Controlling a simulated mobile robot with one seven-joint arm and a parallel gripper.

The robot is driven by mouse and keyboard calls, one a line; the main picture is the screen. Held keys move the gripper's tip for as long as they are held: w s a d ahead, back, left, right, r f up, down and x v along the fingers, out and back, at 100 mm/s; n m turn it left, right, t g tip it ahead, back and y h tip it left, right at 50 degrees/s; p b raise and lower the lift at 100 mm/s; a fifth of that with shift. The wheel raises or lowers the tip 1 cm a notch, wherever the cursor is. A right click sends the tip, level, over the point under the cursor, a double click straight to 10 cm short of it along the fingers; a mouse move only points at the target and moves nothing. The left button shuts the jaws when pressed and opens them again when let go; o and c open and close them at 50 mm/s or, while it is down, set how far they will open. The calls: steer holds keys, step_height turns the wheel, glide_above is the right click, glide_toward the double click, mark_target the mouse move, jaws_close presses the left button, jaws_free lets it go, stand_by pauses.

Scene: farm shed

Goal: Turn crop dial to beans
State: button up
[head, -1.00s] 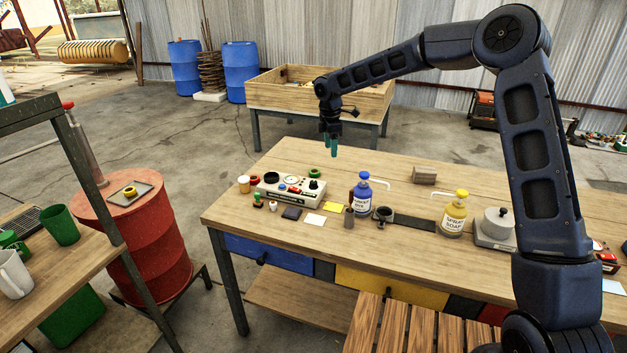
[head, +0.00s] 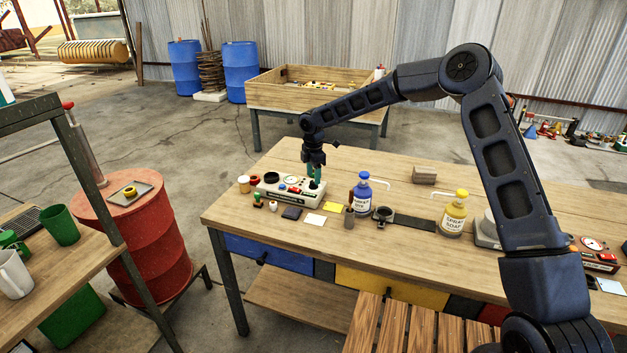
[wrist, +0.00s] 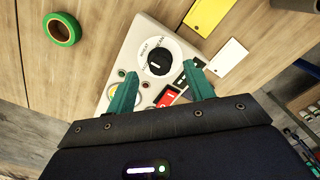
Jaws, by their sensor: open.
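The pale control box (head: 283,195) sits on the wooden workbench. In the wrist view, its black crop dial (wrist: 159,62) has a white pointer mark and a ring of printed crop names. "WHEAT" seems readable at the upper left; the other names are too small or turned to read surely, and I cannot tell which one the pointer marks. My gripper (wrist: 160,72) is open, its teal fingers apart on either side of the dial, seen from above.
A green tape roll (wrist: 62,30) lies near the box. A yellow note (head: 333,207) and white card (head: 315,219) lie in front. The blue spray bottle (head: 362,195) stands to the right.

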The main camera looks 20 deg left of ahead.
mark_target(313, 184)
steer(key=shift+f, duration=1.3)
steer(key=c, duration=1)
steer(key=shift+m, duration=0.3)
steer(key=m, duration=1.1)
steer(key=shift+m, duration=0.3)
